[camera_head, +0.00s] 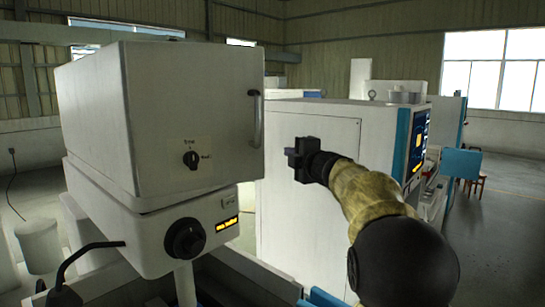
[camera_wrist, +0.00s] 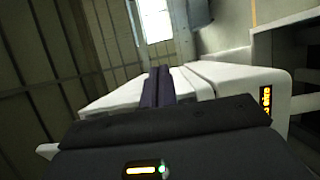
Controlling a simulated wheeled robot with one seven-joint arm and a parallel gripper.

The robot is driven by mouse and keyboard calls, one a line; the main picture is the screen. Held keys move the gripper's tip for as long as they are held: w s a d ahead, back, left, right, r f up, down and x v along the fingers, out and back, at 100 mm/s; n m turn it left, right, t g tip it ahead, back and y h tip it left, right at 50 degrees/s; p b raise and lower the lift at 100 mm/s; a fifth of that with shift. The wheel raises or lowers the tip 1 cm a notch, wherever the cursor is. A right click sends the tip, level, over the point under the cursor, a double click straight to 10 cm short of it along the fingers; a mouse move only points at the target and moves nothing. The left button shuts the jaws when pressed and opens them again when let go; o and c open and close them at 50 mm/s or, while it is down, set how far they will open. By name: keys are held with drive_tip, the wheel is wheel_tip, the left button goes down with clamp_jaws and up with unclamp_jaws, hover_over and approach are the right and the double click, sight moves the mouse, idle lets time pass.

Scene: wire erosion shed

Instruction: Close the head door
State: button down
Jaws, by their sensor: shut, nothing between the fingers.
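The head is a white box-shaped unit (camera_head: 90,110) at the left of the head view. Its front panel, which looks like the head door (camera_head: 200,110), has an upright handle (camera_head: 257,118) at its right edge and a small black knob. How far this door stands open cannot be told. My gripper (camera_head: 290,157) is to the right of the handle, apart from it in the picture, with its fingers toward the head. In the wrist view the dark fingers (camera_wrist: 157,86) are together and empty, in front of white casing (camera_wrist: 225,78).
Below the door is a white base (camera_head: 205,225) with a large black dial and a lit yellow display, which also shows in the wrist view (camera_wrist: 266,102). A large white machine cabinet (camera_head: 310,220) stands behind my arm. A white bin (camera_head: 40,245) stands at the lower left.

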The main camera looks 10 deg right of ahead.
drive_tip(key=shift+s+d, duration=0.15)
drive_tip(key=shift+d, duration=0.55)
